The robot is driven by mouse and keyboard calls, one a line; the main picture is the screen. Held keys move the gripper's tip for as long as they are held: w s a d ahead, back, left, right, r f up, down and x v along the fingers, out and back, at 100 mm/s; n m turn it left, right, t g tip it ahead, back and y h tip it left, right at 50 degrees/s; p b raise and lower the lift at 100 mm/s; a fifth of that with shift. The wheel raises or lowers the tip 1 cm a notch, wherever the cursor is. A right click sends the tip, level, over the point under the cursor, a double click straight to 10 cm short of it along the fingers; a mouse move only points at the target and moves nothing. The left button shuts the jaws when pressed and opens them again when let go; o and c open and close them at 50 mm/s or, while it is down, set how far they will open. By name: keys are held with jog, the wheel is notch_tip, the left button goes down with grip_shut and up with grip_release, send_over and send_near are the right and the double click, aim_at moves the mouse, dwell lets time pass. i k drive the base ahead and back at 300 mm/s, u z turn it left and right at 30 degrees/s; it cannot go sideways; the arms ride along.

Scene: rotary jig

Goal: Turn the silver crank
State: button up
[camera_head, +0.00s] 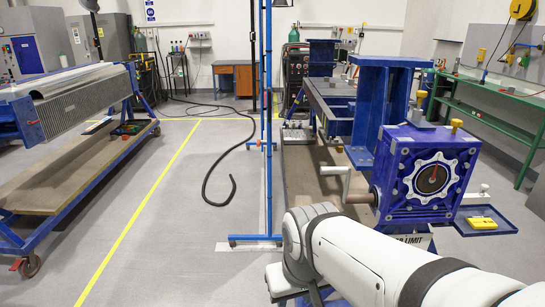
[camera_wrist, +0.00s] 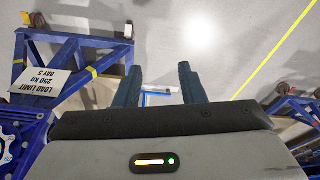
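The silver crank (camera_head: 346,184) is on the left side of the blue gearbox (camera_head: 397,172), with a brown grip (camera_head: 360,198) at its lower end. The gearbox has a toothed white ring and a round dark dial on its front. A small silver knob (camera_head: 484,191) sticks out on its right side. In the wrist view my gripper (camera_wrist: 159,68) is open, with nothing between its two dark blue fingers. I cannot make out the crank in that view. Part of the gearbox (camera_wrist: 12,135) shows at its left edge. My gripper's fingers are hidden in the head view.
A blue stand (camera_wrist: 75,65) with a load limit sign (camera_wrist: 39,83) is left of my fingers. A blue upright post (camera_head: 268,130) stands left of the bench. A yellow item (camera_head: 482,222) lies on a blue tray right of the gearbox. Open floor (camera_head: 180,210) lies left.

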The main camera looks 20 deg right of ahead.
aim_at(347, 199)
jog(key=z, duration=0.05)
jog(key=i, duration=1)
